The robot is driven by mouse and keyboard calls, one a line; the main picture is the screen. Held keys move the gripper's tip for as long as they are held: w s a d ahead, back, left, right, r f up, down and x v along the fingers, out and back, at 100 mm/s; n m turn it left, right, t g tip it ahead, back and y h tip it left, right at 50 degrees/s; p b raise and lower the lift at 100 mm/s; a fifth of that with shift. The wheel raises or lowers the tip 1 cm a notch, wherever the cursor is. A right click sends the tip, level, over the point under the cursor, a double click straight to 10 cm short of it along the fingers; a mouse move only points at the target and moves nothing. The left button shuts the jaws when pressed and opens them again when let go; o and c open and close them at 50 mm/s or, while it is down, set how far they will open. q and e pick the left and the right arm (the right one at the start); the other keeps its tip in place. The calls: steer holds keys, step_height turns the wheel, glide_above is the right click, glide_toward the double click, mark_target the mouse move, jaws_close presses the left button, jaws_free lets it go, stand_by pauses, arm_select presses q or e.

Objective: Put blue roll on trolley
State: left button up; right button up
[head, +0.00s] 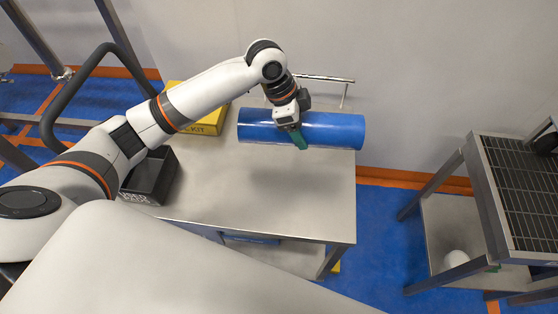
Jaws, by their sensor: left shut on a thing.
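The blue roll (335,130) is a long glossy cylinder lying crosswise in the head view, over the back right part of a steel trolley or table (230,185). My left gripper (299,138) reaches it from above and is shut on the roll near its middle. A green finger shows on the roll's near side; the other finger is hidden. A soft shadow lies on the steel top in front of the roll, and the roll seems held above the top. My right gripper is not in view.
A black bin (150,178) and a yellow box (212,122) stand at the left of the steel top. A handle rail (325,78) is behind the roll. At the right stands a metal rack (515,190) with a grated top and a white round object (456,259) on its lower shelf. Blue floor lies between.

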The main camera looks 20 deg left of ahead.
arm_select(q)
steer(key=shift+w+a+r, duration=0.1)
steer(key=shift+w+r, duration=0.15)
steer(key=shift+w, duration=0.15)
steer(key=shift+f+m, duration=0.1)
steer(key=shift+m, duration=0.2)
glide_toward(305, 159)
steer(key=x, duration=0.4)
steer(key=shift+w+f+b, duration=0.1)
steer(key=shift+f+b, duration=0.05)
steer(key=shift+b, duration=0.25)
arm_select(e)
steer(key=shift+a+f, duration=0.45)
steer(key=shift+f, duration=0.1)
arm_select(q)
steer(key=o, duration=1.3)
steer(key=shift+f, duration=0.15)
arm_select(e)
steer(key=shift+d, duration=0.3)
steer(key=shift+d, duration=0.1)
